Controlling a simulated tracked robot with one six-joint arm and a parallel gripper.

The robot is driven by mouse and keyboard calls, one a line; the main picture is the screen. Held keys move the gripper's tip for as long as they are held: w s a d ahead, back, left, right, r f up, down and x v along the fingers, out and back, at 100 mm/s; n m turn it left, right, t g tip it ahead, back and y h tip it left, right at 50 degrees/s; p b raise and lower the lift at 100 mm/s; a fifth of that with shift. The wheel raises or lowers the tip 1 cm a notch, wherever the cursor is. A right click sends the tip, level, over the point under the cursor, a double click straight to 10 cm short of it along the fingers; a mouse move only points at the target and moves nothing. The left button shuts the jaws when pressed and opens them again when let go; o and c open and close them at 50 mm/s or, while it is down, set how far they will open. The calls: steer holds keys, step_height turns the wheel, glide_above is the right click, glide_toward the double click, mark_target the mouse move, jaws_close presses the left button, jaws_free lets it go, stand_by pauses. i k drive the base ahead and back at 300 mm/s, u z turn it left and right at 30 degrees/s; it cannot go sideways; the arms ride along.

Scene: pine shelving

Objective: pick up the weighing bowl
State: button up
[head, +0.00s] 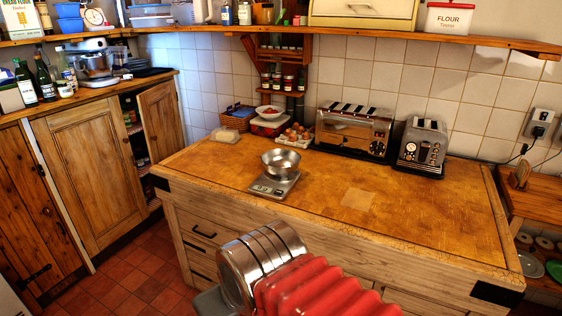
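The weighing bowl (281,162) is a shiny metal bowl. It sits upright on a flat kitchen scale (274,185) with a small display, on the wooden worktop (400,215) near its front left part. My arm, with silver rings and red bellows, shows at the bottom middle, in front of the worktop and apart from the bowl. The fingers of my gripper do not show.
Behind the bowl stand an egg tray (295,135), a red-and-white container (268,124), a toaster (355,131) and a smaller toaster (421,145). A pale block (226,135) lies at the back left. The worktop right of the scale is mostly clear. A shelf (400,32) runs above.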

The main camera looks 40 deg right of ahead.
mark_target(279, 163)
steer(key=z, duration=0.2)
steer(key=i, duration=1.2)
steer(key=z, duration=0.2)
